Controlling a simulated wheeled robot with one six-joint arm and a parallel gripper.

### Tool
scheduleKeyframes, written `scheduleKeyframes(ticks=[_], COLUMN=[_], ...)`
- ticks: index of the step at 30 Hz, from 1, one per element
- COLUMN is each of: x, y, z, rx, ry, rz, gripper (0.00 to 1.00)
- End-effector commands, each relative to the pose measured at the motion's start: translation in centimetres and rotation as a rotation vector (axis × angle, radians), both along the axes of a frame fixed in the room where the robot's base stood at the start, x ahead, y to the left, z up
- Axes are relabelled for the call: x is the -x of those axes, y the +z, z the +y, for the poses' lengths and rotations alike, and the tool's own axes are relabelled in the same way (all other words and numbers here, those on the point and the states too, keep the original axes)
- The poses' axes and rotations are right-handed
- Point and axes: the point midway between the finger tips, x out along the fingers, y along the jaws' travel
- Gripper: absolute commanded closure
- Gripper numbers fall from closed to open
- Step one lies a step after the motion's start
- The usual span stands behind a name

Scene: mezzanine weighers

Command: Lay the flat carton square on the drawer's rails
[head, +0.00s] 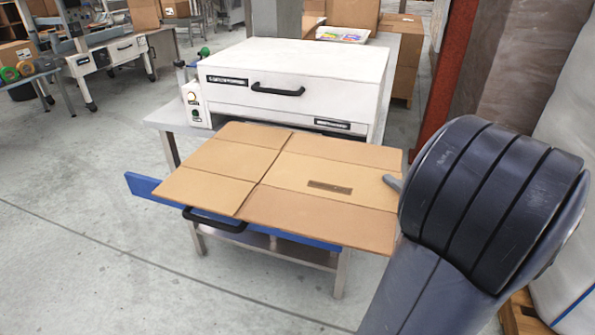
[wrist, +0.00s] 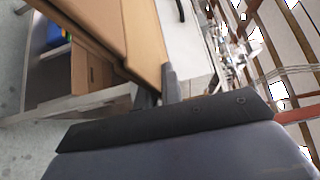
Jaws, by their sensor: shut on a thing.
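The flat carton (head: 225,160) is a brown folded sheet with a dark label, lying over the open drawer below the white machine. It covers the rails, so I cannot tell whether it rests on them. The drawer's blue front (head: 142,184) shows past the carton's left corner, and its black handle (head: 215,221) shows at the front. The carton's right side reaches out past the drawer front's right end. My gripper (head: 393,183) is shut on the carton's right edge, mostly hidden behind my wrist. In the wrist view my gripper (wrist: 158,86) pinches the carton's edge (wrist: 145,40).
The white machine (head: 300,70) with a handle and side knobs stands directly behind the carton on a metal stand (head: 340,275). A red post (head: 447,75) and a wrapped stack (head: 565,180) are close on the right. The floor at front left is clear.

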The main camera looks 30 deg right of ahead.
Motion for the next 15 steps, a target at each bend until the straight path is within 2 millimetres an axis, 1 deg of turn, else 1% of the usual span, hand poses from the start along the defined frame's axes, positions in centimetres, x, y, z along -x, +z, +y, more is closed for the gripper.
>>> scheduleKeyframes(ticks=[1, 11, 15], x=[-1.0, -8.1, -11.3], y=[-0.1, -0.1, -0.2], z=[0.2, 0.3, 0.4], rx=[0.001, 0.001, 0.001], ry=[0.007, 0.008, 0.008], rz=[0.0, -0.002, -0.002], gripper=[1.0, 1.0, 1.0])
